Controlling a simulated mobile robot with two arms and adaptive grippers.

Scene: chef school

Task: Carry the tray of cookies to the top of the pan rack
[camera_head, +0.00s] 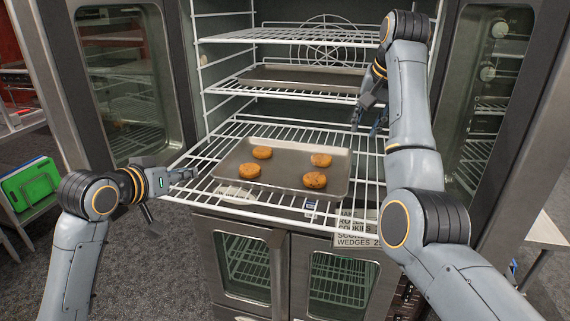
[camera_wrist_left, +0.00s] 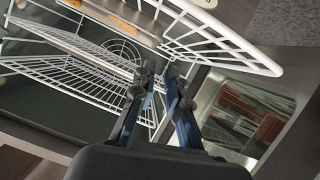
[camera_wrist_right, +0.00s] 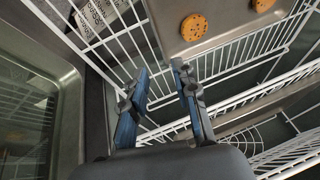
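The metal tray (camera_head: 283,154) holds several round brown cookies (camera_head: 315,180) and lies flat on a white wire oven shelf (camera_head: 205,180) that sticks out of the open oven. My left gripper (camera_head: 192,174) is at the shelf's left edge, apart from the tray. Its fingers (camera_wrist_left: 160,68) are parted by a narrow gap with nothing clearly between them. My right gripper (camera_head: 369,128) is above the shelf near the tray's back right corner. Its fingers (camera_wrist_right: 162,72) are apart and empty, with the tray (camera_wrist_right: 215,22) beyond their tips. I cannot identify the pan rack.
Another tray (camera_head: 303,78) lies on a higher oven shelf (camera_head: 225,88). Glass-windowed oven doors (camera_head: 125,80) stand open at both sides. A closed lower oven (camera_head: 245,265) is below. Green boards (camera_head: 32,183) sit on a side table at left. Carpet floor (camera_head: 150,260) is clear at lower left.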

